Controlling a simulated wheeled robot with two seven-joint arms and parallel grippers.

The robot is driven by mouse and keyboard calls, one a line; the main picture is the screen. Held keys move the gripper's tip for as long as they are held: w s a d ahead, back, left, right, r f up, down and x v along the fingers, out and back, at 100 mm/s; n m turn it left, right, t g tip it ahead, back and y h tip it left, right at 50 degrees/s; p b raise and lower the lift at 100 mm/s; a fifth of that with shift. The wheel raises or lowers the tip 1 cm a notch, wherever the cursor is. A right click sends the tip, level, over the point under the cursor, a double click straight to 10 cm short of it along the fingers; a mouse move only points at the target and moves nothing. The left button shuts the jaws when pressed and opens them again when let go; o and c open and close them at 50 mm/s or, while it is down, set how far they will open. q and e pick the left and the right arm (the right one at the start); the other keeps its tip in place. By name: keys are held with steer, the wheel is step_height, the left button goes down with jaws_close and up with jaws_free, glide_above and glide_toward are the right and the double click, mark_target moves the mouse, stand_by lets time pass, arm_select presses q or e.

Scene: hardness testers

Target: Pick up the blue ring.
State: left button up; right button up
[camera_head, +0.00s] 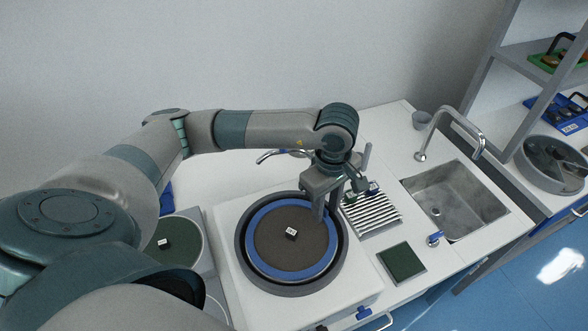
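The blue ring (258,258) lies flat around a dark round disc (285,248), inside the dark round rim of a white machine. A small light-topped cube sits on the disc. My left gripper (325,212) points down at the ring's upper right side, with its fingertips close to the ring and the dark rim. Whether the fingers touch the ring, and how far apart they are, I cannot tell. The gripper hides a little of the ring there. My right gripper is not in view.
A striped grey rack (374,218) with small specimens stands right of the machine, with a dark green pad (402,262) below it. A sink (452,200) with a curved faucet (452,125) is farther right. Another round disc machine (178,245) stands left, partly behind my arm.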

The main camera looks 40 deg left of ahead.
arm_select(q)
jaws_close()
steer(key=shift+r, duration=0.1)
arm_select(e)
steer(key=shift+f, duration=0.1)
